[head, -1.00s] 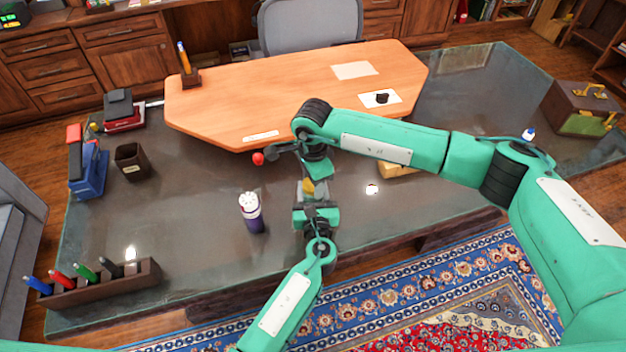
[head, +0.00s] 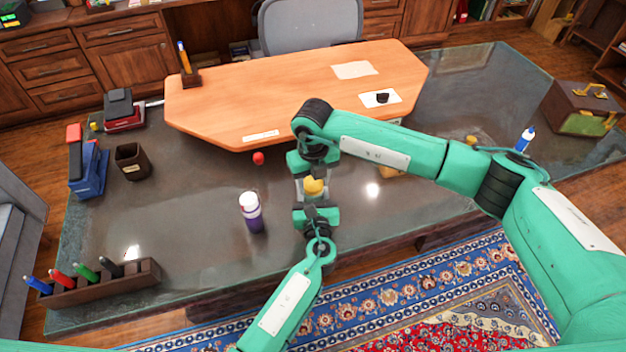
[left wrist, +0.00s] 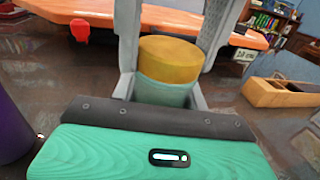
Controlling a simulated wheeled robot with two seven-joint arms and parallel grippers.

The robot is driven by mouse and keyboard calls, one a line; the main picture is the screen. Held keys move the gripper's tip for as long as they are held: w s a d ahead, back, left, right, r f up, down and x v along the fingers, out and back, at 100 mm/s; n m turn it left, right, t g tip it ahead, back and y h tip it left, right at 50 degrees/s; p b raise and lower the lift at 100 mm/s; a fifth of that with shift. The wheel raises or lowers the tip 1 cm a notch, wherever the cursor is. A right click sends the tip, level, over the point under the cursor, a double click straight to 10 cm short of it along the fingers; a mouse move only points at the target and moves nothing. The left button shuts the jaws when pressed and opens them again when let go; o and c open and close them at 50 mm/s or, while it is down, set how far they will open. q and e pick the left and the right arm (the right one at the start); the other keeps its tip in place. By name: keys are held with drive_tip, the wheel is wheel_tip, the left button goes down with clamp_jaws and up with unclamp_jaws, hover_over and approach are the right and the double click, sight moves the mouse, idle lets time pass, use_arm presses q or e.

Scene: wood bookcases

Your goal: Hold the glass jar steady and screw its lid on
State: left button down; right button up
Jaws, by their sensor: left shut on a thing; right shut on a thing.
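The glass jar (left wrist: 163,93) stands upright between the fingers of my left gripper (left wrist: 160,97) in the left wrist view. The yellow lid (left wrist: 170,52) sits on top of the jar; it also shows in the head view (head: 313,186). My left gripper (head: 316,207) is shut on the jar from the near side. My right gripper (head: 312,175) is above, its fingers reaching down on both sides of the lid, shut on it. In the head view the jar is largely hidden by the grippers. Thread engagement cannot be seen.
A purple bottle with a white top (head: 252,212) stands close left of the grippers. A small red ball (head: 258,158) lies behind them. A pen rack (head: 98,285) is at front left. The dark desk between is mostly clear.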

drive_tip(key=shift+m, duration=0.5)
drive_tip(key=o, duration=1.1)
drive_tip(key=shift+r, duration=2.3)
drive_tip(key=shift+c, duration=0.5)
